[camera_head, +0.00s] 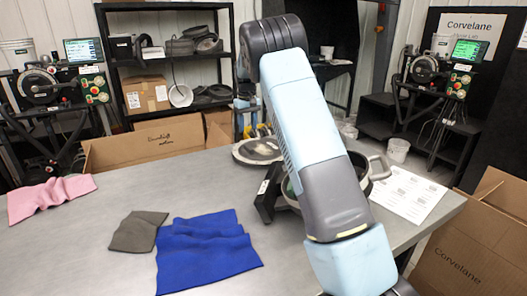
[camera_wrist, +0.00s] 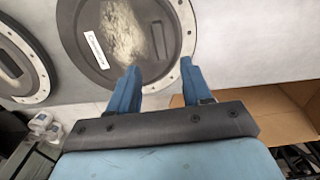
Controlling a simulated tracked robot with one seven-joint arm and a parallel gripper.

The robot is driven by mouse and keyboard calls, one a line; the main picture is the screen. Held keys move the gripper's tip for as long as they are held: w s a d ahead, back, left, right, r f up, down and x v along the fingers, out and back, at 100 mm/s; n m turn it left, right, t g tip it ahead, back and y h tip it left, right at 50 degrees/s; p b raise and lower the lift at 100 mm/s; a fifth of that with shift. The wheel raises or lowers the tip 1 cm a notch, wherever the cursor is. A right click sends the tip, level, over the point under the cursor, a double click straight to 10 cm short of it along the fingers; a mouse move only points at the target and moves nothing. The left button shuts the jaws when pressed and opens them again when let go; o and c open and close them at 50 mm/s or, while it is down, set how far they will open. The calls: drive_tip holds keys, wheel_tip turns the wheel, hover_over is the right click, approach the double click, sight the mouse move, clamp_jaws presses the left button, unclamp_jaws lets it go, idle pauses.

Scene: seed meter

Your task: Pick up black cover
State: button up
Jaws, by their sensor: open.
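The black cover (camera_wrist: 88,66) is a round dark disc with a small white label, a pale worn patch and a slot, set within a pale rim with holes. In the head view the black cover (camera_head: 258,151) lies flat on the grey table, left of the arm. My gripper (camera_wrist: 160,76) is open, its two blue fingers wide apart with nothing between them. In the wrist view its fingertips overlap the disc's lower edge; I cannot tell the height gap. In the head view my arm hides most of the gripper.
A grey round housing (camera_head: 378,172) stands behind my arm on the table (camera_head: 110,205). Another rimmed round part (camera_wrist: 17,67) is left in the wrist view. A blue cloth (camera_head: 208,250), grey cloth (camera_head: 137,231) and pink cloth (camera_head: 50,196) lie left. A cardboard box (camera_head: 145,145) stands beyond the table.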

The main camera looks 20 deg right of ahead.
sight(248, 146)
drive_tip(key=shift+f, duration=4.65)
drive_tip(key=shift+c, duration=0.4)
clamp_jaws()
